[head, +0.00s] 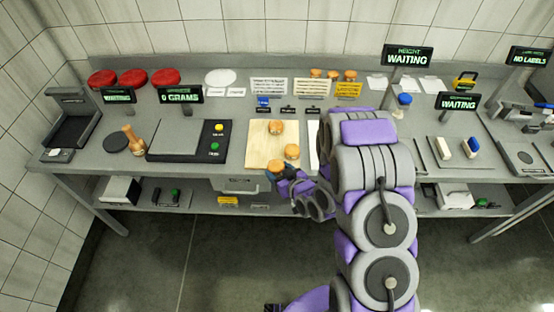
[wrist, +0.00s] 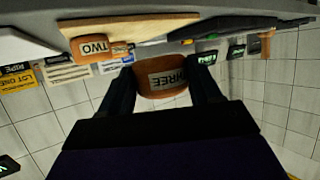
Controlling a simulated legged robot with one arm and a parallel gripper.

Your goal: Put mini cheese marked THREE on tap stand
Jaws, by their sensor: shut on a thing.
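My gripper (wrist: 163,90) is shut on a small orange-brown cheese marked THREE (wrist: 166,78), held between its two fingers in the wrist view. In the head view my gripper (head: 283,172) is at the front edge of the wooden board (head: 258,145), with the held cheese (head: 275,166) at its tip. A cheese marked TWO (wrist: 94,47) is near the board in the wrist view. Two other small cheeses sit on the board in the head view, one at the back (head: 277,128) and one in front (head: 292,151). I cannot read a label for the tap stand.
A black disc (head: 116,144) and a wooden mallet-like tool (head: 133,140) stand left of the scale (head: 180,138). Red wheels (head: 133,79) line the back left. My arm hides part of the bench right of the board. A shelf (head: 210,199) runs below.

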